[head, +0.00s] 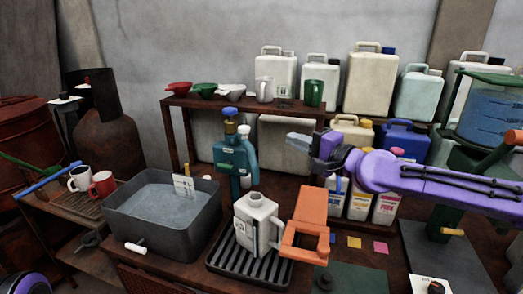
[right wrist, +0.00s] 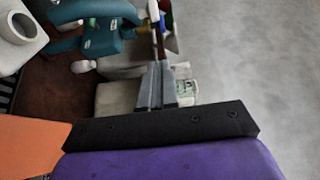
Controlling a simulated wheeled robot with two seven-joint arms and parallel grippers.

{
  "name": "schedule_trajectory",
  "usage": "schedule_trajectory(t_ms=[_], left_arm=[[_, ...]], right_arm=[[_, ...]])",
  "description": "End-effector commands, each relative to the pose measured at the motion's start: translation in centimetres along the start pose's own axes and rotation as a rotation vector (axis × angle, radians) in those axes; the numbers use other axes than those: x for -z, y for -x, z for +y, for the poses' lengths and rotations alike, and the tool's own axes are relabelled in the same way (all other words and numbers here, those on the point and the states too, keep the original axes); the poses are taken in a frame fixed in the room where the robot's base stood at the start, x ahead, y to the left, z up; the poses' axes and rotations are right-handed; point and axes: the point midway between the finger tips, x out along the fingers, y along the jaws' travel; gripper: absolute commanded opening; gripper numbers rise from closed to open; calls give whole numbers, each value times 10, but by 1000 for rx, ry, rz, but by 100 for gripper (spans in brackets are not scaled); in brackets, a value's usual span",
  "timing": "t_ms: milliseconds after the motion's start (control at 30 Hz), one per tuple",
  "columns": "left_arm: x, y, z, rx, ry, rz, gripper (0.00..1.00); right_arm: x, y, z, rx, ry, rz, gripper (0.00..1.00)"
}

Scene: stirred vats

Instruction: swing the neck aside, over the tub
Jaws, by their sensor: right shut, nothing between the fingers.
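The teal neck (head: 232,155) stands upright behind the drip tray, with a blue and yellow top. It also shows in the right wrist view (right wrist: 100,38) at the upper left. The dark grey tub (head: 165,240) holds greyish liquid and sits left of the neck. My left gripper is not in view.
A white jug (head: 256,222) stands on the black drip tray (head: 232,272). An orange bracket-like part (head: 306,222) is just right of it. A shelf (head: 240,107) with bowls and mugs stands behind the neck. Several canisters line the back wall.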

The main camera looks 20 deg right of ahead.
Motion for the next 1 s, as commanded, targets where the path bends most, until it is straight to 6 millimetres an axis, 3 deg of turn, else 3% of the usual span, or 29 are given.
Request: schedule_trajectory(t_ms=[333,400,633,1000], left_arm=[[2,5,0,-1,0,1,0],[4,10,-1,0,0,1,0],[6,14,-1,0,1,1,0],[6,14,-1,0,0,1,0]], right_arm=[[0,-72,0,-7,-6,0,0],[-10,-80,-3,-5,-3,-4,0],[-26,-97,-2,-3,-5,-1,0],[-28,-98,-1,-2,-6,1,0]])
